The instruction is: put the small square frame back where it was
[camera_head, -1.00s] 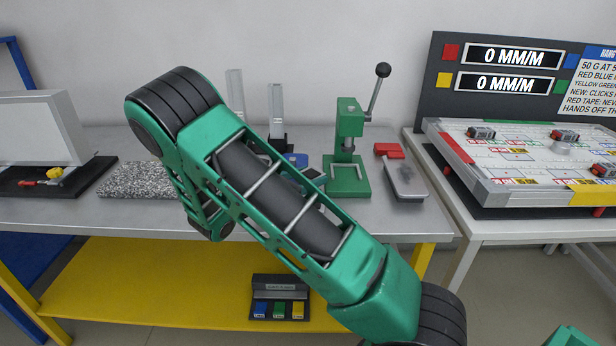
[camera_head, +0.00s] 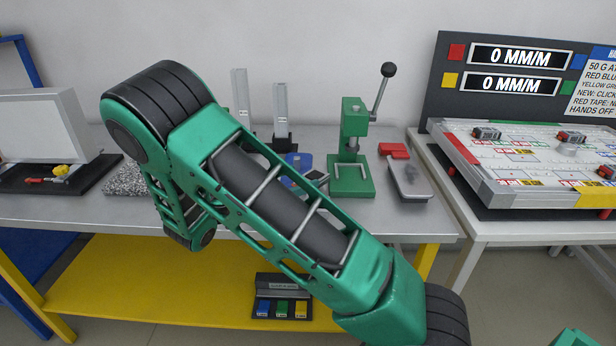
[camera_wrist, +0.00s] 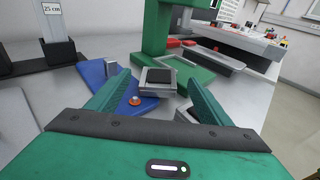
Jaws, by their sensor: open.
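A small grey square piece with a dark top (camera_wrist: 158,79) shows in the wrist view, beyond and between the tips of my gripper (camera_wrist: 156,90). I take it for the small square frame, but cannot tell whether its dark middle is an opening. The green fingers are apart, one on each side, with no visible contact. A small dark-and-grey piece (camera_head: 317,178) in the head view, left of the green press, looks like the same thing. It is at a blue plate (camera_wrist: 124,88) with an orange button; I cannot tell whether it touches it. My arm hides the gripper in the head view.
The green press (camera_head: 352,150) with its lever stands just beyond on the grey bench (camera_head: 390,222). A granite slab (camera_head: 125,180) is at the left.

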